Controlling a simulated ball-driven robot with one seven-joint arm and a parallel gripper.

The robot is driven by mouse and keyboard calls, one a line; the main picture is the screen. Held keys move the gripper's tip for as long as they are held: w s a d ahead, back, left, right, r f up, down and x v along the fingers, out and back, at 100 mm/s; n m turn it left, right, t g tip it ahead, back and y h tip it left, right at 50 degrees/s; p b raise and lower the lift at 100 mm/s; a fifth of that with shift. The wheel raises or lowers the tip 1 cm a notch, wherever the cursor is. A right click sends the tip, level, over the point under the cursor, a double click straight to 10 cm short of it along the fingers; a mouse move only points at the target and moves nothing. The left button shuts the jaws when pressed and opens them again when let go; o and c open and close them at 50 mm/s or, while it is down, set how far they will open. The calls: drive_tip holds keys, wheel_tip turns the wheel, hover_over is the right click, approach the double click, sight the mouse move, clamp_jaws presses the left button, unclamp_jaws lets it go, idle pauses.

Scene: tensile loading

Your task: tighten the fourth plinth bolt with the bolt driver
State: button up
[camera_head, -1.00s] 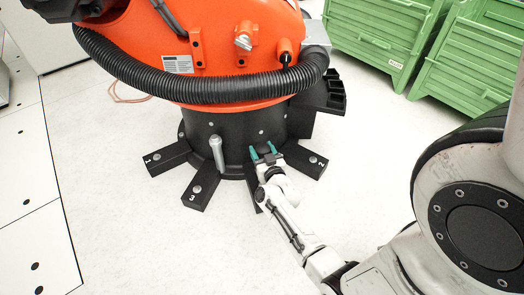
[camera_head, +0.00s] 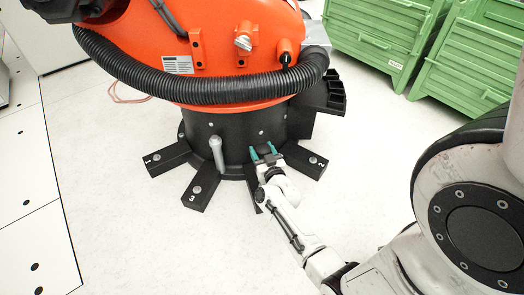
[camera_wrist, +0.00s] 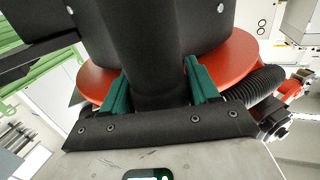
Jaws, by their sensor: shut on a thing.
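My gripper (camera_head: 265,154), with teal fingers, is in front of the black plinth (camera_head: 203,125). In the wrist view its fingers (camera_wrist: 160,85) close on both sides of a thick dark cylinder, which I take to be the bolt driver (camera_wrist: 158,55). In the head view only a dark patch of it shows between the fingers. Plinth feet marked 1 (camera_head: 166,158), 2 (camera_head: 308,160) and 3 (camera_head: 198,192) show bolt heads. Another foot (camera_head: 252,194) is mostly behind my gripper and arm. Its bolt and the driver's lower end are hidden.
A grey upright rod (camera_head: 217,154) stands by the plinth, left of my gripper. The orange robot body (camera_head: 235,45) and a black ribbed hose (camera_head: 200,92) overhang the plinth. A black holder (camera_head: 328,94) is at its right. Green crates (camera_head: 375,35) stand behind. Front floor is clear.

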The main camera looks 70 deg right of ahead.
sight(262, 145)
drive_tip(key=shift+s+a+f, duration=0.1)
drive_tip(key=shift+a+f, duration=0.1)
drive_tip(key=shift+f, duration=0.05)
drive_tip(key=shift+d+r+p, duration=0.2)
drive_tip(key=shift+r+p, duration=3)
drive_tip(key=shift+p, duration=0.05)
